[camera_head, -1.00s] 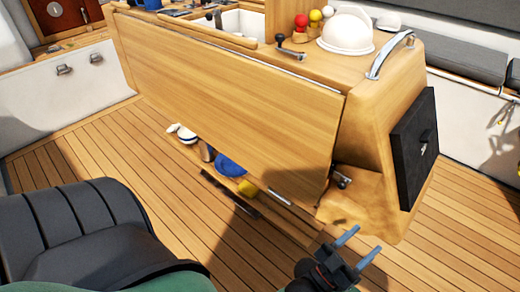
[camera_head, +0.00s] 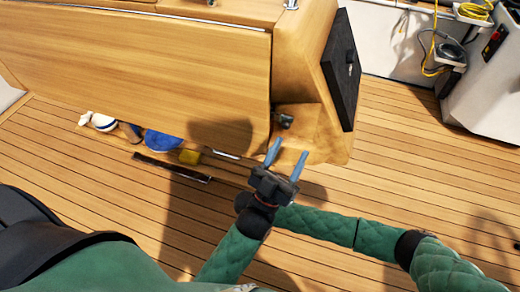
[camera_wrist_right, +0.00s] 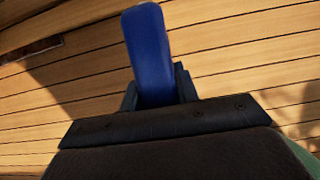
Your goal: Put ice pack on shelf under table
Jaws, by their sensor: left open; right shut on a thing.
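A blue ice pack (camera_wrist_right: 150,50) sticks out from my right gripper (camera_wrist_right: 157,92) in the right wrist view, with the jaws shut on it. It does not show in the head view, where my right arm's end is mostly hidden behind my left wrist. My left gripper (camera_head: 287,158) is open and empty, in front of the table's lower right corner. The table (camera_head: 140,55) has a large hanging wooden leaf. The shelf under it is mostly hidden by the leaf; a white item (camera_head: 102,122), a blue item (camera_head: 162,143) and a yellow item (camera_head: 190,157) show at its lower edge.
A dark bar (camera_head: 170,167) lies low in front of these items. A black panel (camera_head: 343,70) is on the table's end. The plank floor (camera_head: 400,160) is clear to the right. A white cabinet with yellow cord (camera_head: 440,50) stands at the far right. A dark seat is at lower left.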

